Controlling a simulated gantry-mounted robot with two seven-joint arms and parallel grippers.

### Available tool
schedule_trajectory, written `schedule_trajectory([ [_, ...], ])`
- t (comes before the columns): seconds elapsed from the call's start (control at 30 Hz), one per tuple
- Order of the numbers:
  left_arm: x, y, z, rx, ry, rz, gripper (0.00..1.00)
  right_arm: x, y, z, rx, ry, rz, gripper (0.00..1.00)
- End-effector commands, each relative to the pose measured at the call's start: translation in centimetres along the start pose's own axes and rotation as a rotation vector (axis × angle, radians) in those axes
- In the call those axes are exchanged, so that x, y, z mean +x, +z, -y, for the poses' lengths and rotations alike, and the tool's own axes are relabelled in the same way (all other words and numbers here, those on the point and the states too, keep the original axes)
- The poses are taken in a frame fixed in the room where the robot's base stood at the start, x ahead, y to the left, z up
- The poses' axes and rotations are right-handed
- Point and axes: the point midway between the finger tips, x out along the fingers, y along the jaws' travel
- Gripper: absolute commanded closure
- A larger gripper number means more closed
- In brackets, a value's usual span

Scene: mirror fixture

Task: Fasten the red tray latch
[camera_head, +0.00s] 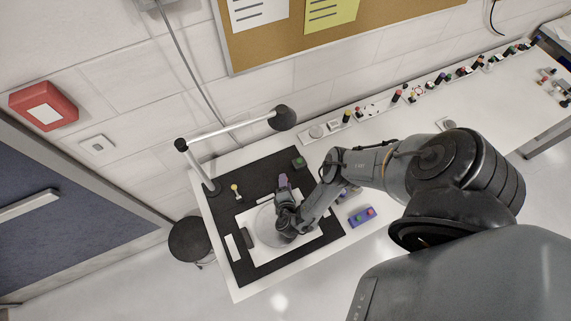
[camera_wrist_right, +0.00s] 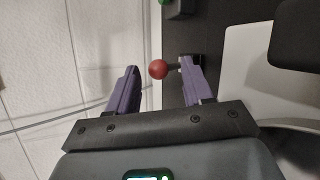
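The red latch shows in the right wrist view as a red ball knob (camera_wrist_right: 158,69) on a short dark stem. The stem runs right, partly behind the right-hand fingertip. My right gripper (camera_wrist_right: 159,78) is open, with its two purple fingers apart and the knob seen between their tips. The knob looks close to the right-hand finger; I cannot tell whether they touch. In the head view my right gripper (camera_head: 283,181) is over the fixture on the black mat (camera_head: 262,178), and I cannot make out the red knob there. My left gripper is not in view.
A white plate (camera_head: 291,246) with a round grey disc lies on the mat. A yellow knob (camera_head: 234,187) stands left, a green-topped block (camera_head: 299,162) at the back. A blue button box (camera_head: 362,216) sits right. A lamp (camera_head: 284,118) overhangs the back.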

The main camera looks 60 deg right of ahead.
Motion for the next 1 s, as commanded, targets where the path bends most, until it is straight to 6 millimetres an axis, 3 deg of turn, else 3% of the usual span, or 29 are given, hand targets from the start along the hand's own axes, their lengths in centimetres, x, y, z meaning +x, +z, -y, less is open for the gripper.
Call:
schedule_trajectory([
  [0.37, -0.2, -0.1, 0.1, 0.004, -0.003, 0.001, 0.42, -0.7, 0.0, -0.1, 0.001, 0.0, 0.0, 0.5],
  [1.0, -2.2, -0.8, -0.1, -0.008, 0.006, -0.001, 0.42, -9.8, 0.0, -0.1, 0.0, 0.0, 0.0, 0.5],
])
